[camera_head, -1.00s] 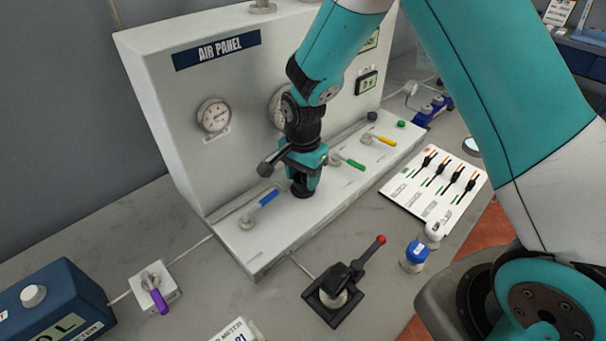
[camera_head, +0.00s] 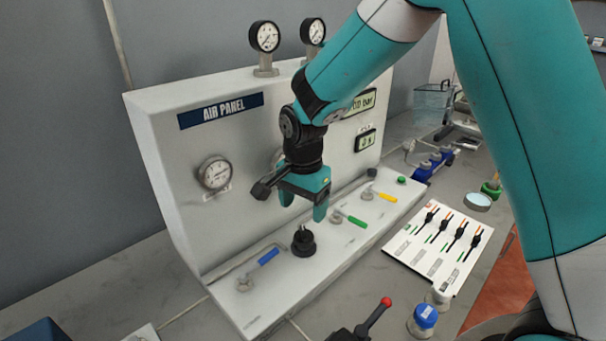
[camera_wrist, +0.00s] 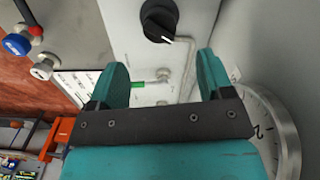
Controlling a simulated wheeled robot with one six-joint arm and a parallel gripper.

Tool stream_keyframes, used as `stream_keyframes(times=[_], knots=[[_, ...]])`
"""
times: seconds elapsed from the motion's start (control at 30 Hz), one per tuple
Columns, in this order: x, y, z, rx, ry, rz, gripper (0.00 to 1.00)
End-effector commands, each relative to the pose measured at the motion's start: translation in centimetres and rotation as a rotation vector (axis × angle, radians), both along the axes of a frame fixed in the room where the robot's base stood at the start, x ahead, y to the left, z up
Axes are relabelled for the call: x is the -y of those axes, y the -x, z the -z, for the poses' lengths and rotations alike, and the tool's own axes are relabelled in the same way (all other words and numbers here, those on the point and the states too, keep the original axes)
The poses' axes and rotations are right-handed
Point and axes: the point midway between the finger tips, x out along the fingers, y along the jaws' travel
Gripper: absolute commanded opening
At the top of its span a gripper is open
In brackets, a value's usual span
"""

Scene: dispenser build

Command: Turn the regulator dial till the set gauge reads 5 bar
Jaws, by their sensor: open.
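The black regulator dial (camera_head: 303,241) stands on the ledge of the white air panel (camera_head: 330,245). In the wrist view the dial (camera_wrist: 158,20) is at the top, with a white mark toward its lower right. My gripper (camera_head: 301,210) is open and empty above the dial, its fingers apart from it. Its fingers also show in the wrist view (camera_wrist: 162,70). A round gauge (camera_head: 214,172) is on the panel's left; another (camera_head: 277,158) is mostly hidden behind my gripper. A gauge face with a 2 (camera_wrist: 263,132) shows in the wrist view. I cannot read the set pressure.
Blue (camera_head: 268,257), green (camera_head: 356,221) and yellow (camera_head: 387,197) valve handles flank the dial. Two gauges (camera_head: 265,37) stand on top of the panel. A red-tipped lever (camera_head: 372,318) and a blue-capped jar (camera_head: 425,318) are in front. A white card (camera_head: 432,246) lies right.

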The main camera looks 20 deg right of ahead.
Motion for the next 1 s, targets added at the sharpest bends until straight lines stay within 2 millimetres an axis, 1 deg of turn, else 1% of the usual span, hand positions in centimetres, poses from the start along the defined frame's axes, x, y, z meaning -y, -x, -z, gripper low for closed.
stream_keyframes(times=[0.03, 0.2, 0.3, 0.4, 0.6, 1.0], knots=[[0.0, -0.1, -1.3, 0.008, -0.002, 0.000, 0.73], [-0.1, -0.1, -5.3, 0.006, -0.002, -0.001, 0.73], [-0.1, 0.0, -7.1, 0.005, -0.002, -0.001, 0.73], [-0.1, 0.0, -8.3, 0.002, -0.002, -0.001, 0.73], [-0.1, 0.0, -9.2, -0.001, 0.000, -0.001, 0.73], [-0.1, 0.1, -9.3, -0.001, -0.001, -0.003, 0.73]])
